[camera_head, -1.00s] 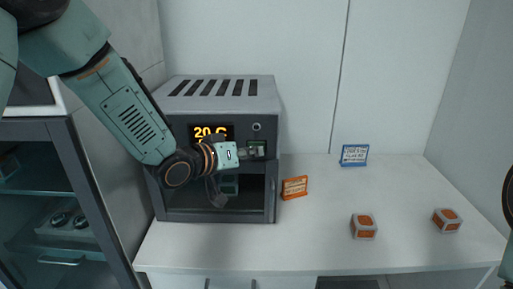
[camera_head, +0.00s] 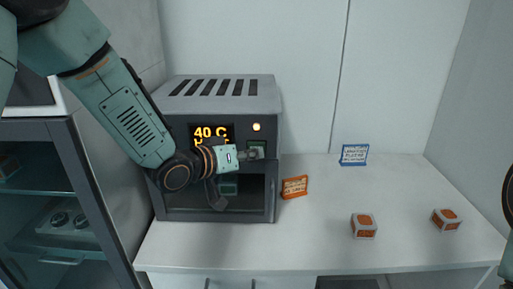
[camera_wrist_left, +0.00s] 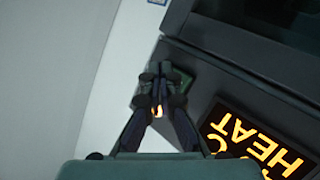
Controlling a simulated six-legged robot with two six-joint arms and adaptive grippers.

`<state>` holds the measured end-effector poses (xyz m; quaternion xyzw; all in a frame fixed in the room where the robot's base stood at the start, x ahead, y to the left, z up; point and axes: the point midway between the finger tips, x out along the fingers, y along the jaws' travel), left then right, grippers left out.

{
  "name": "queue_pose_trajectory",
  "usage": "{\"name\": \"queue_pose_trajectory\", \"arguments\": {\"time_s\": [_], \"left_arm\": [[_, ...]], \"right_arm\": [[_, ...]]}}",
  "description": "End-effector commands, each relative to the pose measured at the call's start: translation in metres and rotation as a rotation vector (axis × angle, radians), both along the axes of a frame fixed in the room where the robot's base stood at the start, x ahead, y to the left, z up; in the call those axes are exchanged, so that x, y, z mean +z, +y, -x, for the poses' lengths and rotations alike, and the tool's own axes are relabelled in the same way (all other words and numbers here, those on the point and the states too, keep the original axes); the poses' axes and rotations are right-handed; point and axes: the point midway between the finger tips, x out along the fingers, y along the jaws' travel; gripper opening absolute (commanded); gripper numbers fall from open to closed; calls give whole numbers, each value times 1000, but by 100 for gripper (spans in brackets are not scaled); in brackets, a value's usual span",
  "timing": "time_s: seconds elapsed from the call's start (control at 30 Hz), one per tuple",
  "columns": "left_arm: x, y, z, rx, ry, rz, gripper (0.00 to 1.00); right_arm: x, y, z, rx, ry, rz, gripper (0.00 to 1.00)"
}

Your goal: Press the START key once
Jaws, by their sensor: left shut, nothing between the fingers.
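The grey oven (camera_head: 222,100) stands on the white table. Its display (camera_head: 211,133) reads 40 C in yellow, and the left wrist view shows the word HEAT on it (camera_wrist_left: 255,140). A round lamp (camera_head: 257,127) on the oven's front is lit yellow. The green START key (camera_head: 257,144) is mostly hidden behind my left gripper (camera_head: 258,153); a green edge of it (camera_wrist_left: 186,80) shows beside the fingertips in the left wrist view. My left gripper is shut and empty, its tips at the key. I cannot tell whether they touch it.
An orange sign (camera_head: 295,187) stands right of the oven and a blue sign (camera_head: 354,154) at the back. Two orange-and-white boxes (camera_head: 364,226) (camera_head: 446,219) sit on the table's right. A glass-fronted cabinet (camera_head: 65,200) is at the left.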

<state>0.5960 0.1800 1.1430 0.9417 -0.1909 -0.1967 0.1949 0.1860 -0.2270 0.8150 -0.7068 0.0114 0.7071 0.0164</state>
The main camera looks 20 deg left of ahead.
Motion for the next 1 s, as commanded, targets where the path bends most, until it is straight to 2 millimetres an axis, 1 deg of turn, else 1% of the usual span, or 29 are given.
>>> {"name": "queue_pose_trajectory", "arguments": {"time_s": [0.1, 0.43, 0.9, 1.0], "left_arm": [[0, -1, 3, 1, -1, -1, 0], [0, -2, 6, 0, 0, 0, 0], [0, -13, 44, 0, 0, 0, 0], [0, -15, 50, -1, 0, -1, 0]], "right_arm": [[0, 0, 0, 0, 0, 0, 40], [0, 0, 0, 0, 0, 0, 40], [2, 0, 0, 0, 0, 0, 40], [3, 0, 0, 0, 0, 0, 40]]}}
